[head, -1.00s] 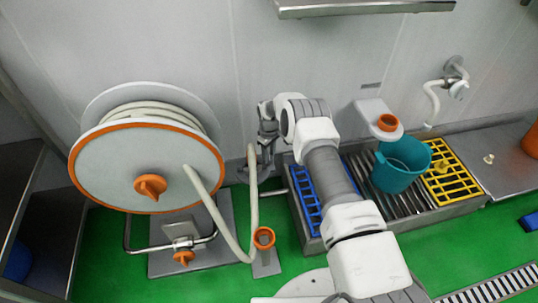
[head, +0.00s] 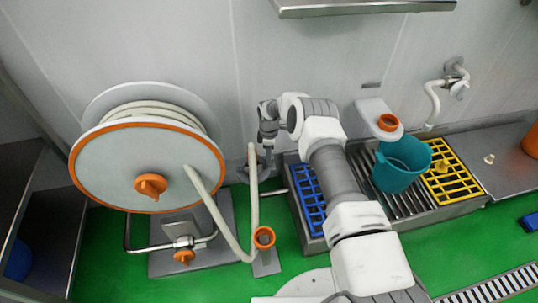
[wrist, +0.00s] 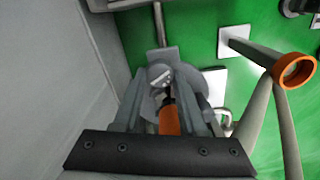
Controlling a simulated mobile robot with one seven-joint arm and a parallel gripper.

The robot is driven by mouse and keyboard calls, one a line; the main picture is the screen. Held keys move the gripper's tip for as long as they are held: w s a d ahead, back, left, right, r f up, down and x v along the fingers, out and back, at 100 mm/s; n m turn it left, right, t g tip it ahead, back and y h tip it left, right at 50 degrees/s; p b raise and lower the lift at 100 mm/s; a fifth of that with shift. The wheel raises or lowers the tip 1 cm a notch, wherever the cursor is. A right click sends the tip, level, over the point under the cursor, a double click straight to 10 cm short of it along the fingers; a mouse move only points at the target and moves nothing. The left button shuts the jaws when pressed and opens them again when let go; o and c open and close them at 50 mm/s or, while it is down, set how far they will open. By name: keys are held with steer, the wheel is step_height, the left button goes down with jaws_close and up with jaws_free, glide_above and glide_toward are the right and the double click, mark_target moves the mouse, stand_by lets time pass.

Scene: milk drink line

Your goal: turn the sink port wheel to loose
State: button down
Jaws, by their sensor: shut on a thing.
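My gripper (wrist: 166,98) is shut on an orange handle (wrist: 169,120), which shows between its fingers in the wrist view. I take this handle for the sink port wheel. A grey round fitting with a pale slotted disc (wrist: 160,75) is just beyond the fingers, on a pipe (wrist: 160,25). In the head view my gripper (head: 262,163) is low by the wall, left of the sink (head: 440,212). The wheel is hidden there, and I cannot read its setting.
A hose reel (head: 110,175) stands to the left. Its pale hose (head: 253,210) and an orange-ringed holder (head: 264,238) are close to my gripper. A teal bucket (head: 393,175) stands on the sink grate. Green floor lies in front.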

stand_by(0.4)
steer(key=shift+c, duration=2.3)
jaws_free()
step_height(320, 180, up, 17)
steer(key=p, duration=0.5)
steer(key=shift+r+p, duration=0.2)
steer(key=shift+p, duration=0.15)
